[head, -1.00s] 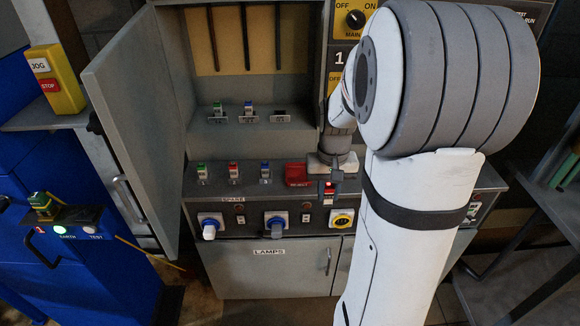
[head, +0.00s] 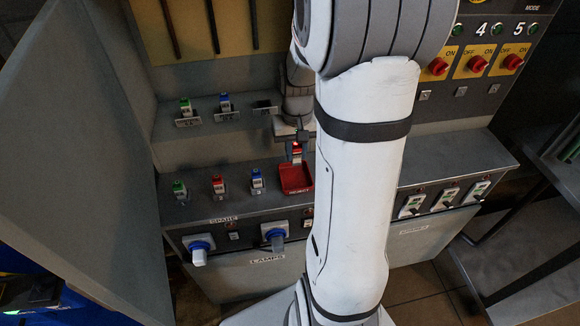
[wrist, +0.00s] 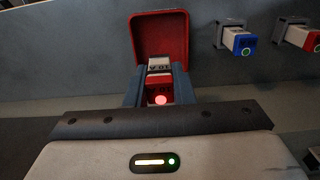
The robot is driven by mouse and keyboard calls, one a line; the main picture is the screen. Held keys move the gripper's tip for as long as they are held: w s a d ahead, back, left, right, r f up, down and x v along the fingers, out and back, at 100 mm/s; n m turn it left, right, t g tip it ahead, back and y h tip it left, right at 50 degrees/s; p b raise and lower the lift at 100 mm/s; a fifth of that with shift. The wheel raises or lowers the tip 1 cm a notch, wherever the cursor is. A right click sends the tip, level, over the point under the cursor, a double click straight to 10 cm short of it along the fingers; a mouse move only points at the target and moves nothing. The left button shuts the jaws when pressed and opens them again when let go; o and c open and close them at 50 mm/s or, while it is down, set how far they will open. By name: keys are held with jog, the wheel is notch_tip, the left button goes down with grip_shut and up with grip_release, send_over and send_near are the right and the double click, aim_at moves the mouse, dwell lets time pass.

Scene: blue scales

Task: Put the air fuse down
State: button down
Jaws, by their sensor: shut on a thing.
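My gripper (head: 298,140) is shut on a small fuse (head: 297,149) with a red body, a pale end and a lit red spot. In the wrist view the fuse (wrist: 159,88) sits between the two blue-grey fingers of my gripper (wrist: 160,88), its marked pale end pointing at the red tray (wrist: 160,22). In the head view the fuse is at the back part of the red tray (head: 296,180), which is labelled REJECT and lies on the lower ledge. I cannot tell whether the fuse touches the tray. My arm hides the area to the right.
Green (head: 179,190), red (head: 218,186) and blue (head: 257,181) fuses stand left of the tray. Green (head: 186,108) and blue (head: 225,103) fuses stand on the upper shelf beside a dark holder (head: 264,105). An open cabinet door (head: 75,150) is at the left.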

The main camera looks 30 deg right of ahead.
aim_at(296, 146)
jog(key=shift+f, duration=3.15)
jog(key=shift+f, duration=0.15)
jog(key=c, duration=1.2)
grip_release()
jog(key=shift+c, duration=0.2)
notch_tip(296, 146, up, 12)
jog(key=shift+p, duration=0.3)
jog(key=s+a+r+n+t, duration=0.2)
jog(key=s+a+r, duration=0.3)
jog(key=s+a, duration=0.7)
jog(key=shift+a+n+t, duration=0.3)
jog(key=shift+a+n, duration=0.05)
jog(key=shift+n, duration=0.35)
